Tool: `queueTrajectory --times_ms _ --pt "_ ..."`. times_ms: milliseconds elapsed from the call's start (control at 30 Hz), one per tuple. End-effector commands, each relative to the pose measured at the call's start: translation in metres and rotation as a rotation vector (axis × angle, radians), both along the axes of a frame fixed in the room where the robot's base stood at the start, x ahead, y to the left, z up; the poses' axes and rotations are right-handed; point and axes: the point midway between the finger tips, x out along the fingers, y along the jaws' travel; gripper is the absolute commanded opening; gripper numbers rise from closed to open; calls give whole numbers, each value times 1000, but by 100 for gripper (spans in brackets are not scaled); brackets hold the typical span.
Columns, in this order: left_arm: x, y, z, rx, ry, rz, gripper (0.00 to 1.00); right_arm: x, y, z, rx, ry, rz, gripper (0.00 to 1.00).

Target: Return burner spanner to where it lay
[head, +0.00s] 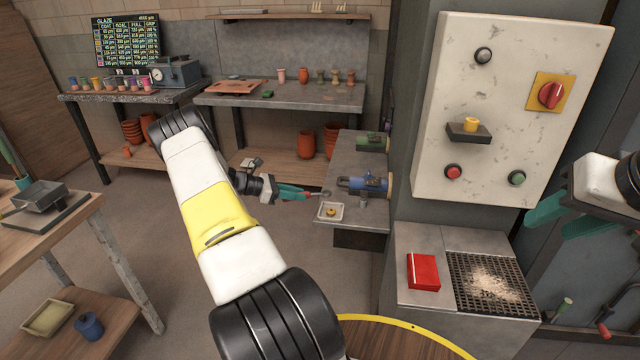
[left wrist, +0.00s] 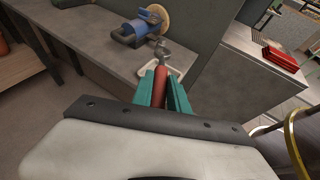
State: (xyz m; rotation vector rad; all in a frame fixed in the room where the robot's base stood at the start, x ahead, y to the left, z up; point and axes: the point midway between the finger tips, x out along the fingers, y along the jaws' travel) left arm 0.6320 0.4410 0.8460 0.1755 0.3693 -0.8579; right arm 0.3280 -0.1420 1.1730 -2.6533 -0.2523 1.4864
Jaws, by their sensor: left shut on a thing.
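My left gripper (head: 292,192) is shut on the burner spanner. In the left wrist view the spanner's red handle (left wrist: 159,88) sits between the teal fingers, its grey metal head pointing away. In the head view the spanner head (head: 325,193) shows just past the fingertips, above a grey bench (head: 350,233) and near a small white tray (head: 330,211) holding a yellow piece. Whether the spanner touches anything is unclear. My right gripper (head: 558,218) is at the right edge of the head view, its teal fingers apart and empty.
A blue grinder-like machine (head: 365,185) stands on the bench just right of the spanner. Further right are a red box (head: 423,271), a dark grate (head: 495,285) with pale crumbs, and a large control panel (head: 500,110). Open floor (head: 150,215) lies left of my left arm.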

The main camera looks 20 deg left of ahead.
Motion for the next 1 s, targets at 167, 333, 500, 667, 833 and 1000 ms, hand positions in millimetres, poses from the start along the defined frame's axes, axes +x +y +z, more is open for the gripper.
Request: queueTrajectory --times_ms 167,333,500,667,833,1000 --pt "-2 -10 4 -1 -2 -4 0 0 0 0 0 0 0 40" --pt "-5 -24 8 -1 -1 -8 0 0 0 0 0 0 0 40" --pt "-11 -49 16 -1 0 -15 0 0 0 0 0 0 0 40" --pt "-20 -83 26 -2 1 -25 0 0 0 0 0 0 0 40" --pt "-34 -142 44 -3 2 -45 0 0 0 0 0 0 0 40" --pt "-51 -211 65 -1 2 -64 0 0 0 0 0 0 0 40"
